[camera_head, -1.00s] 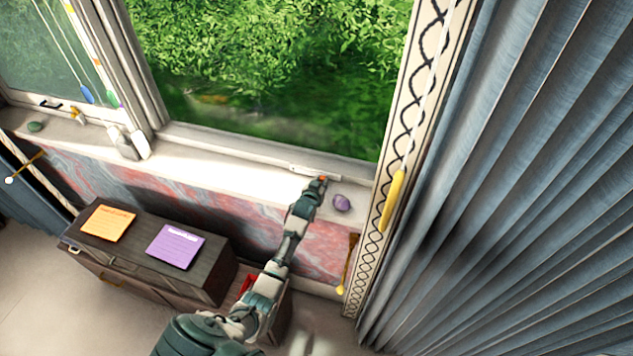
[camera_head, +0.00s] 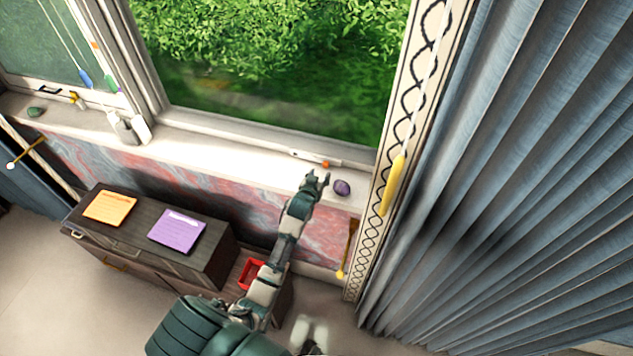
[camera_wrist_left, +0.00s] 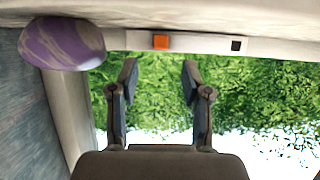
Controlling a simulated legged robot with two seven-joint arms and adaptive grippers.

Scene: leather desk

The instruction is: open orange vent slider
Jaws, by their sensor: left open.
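The orange slider (camera_head: 326,164) is a small block on a pale vent strip (camera_head: 304,156) along the bottom of the window frame, near the strip's right end in the head view. In the left wrist view the orange slider (camera_wrist_left: 161,42) sits on the strip, with a dark square mark (camera_wrist_left: 236,44) to its right. My left gripper (camera_head: 316,179) is open and empty, just in front of the slider and apart from it. In the left wrist view its two fingers (camera_wrist_left: 160,76) are spread, with the slider beyond them between their lines. My right gripper is not in view.
A purple stone (camera_head: 342,187) lies on the sill (camera_head: 230,152) close to the right of my gripper. A blue curtain (camera_head: 520,170) and a yellow pull (camera_head: 393,186) stand farther right. A dark cabinet (camera_head: 217,262) with notes is below the sill at left.

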